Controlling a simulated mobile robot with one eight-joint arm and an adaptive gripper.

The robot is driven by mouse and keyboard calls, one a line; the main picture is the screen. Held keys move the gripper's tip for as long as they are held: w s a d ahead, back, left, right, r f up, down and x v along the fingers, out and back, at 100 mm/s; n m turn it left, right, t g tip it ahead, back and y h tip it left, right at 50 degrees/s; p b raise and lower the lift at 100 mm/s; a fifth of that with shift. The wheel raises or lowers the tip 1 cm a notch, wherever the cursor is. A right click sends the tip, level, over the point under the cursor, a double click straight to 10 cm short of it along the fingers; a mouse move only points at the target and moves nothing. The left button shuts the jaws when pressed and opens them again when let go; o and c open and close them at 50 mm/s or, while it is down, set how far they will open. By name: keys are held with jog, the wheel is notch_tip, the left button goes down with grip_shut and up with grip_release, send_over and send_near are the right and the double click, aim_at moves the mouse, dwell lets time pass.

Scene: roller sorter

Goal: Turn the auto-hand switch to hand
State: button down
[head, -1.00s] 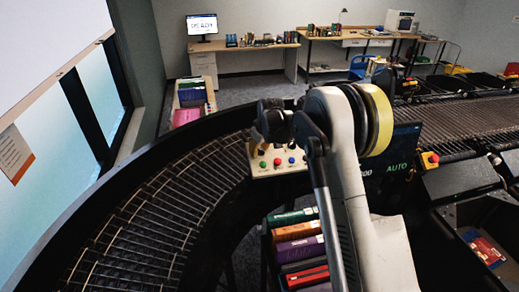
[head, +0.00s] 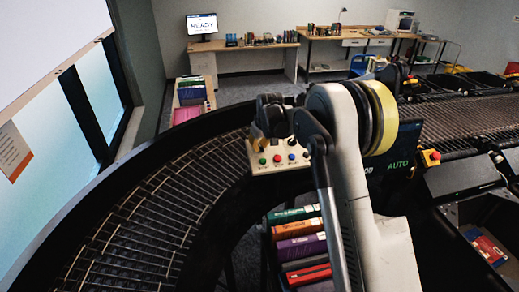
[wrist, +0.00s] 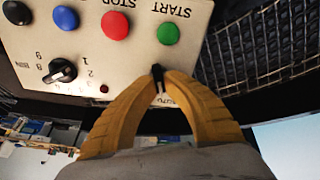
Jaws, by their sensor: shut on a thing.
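The control panel (head: 288,165) is a cream box above the dark curved conveyor, with green, red and blue buttons. In the wrist view the panel (wrist: 115,45) appears upside down, with START, STOP and a black bin selector knob (wrist: 62,71). My gripper (wrist: 160,84) has its yellow fingers closed around a small black switch lever (wrist: 157,72) at the panel's edge. Part of a label shows between the fingers, and the rest is hidden. In the head view my arm covers the switch. A dark screen (head: 398,150) reads AUTO in green.
The curved roller conveyor (head: 130,220) runs along the left. Several books (head: 298,247) stand below the panel. A red and yellow emergency stop (head: 431,157) sits to the right of the screen. Desks (head: 245,46) stand at the back.

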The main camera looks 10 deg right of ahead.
jog(key=m+b, duration=0.4)
jog(key=m, duration=0.1)
jog(key=shift+d+f+m, duration=0.2)
jog(key=shift+m, duration=0.1)
jog(key=shift+d+r+m+h+b, duration=0.1)
jog(key=shift+m+h+b, duration=0.3)
jog(key=shift+m, duration=0.75)
jog(key=shift+d+m+h+b, duration=0.1)
jog(key=shift+m+b, duration=0.5)
jog(key=shift+m, duration=0.55)
jog(key=c, duration=1.5)
grip_release()
jog(key=v, duration=1.2)
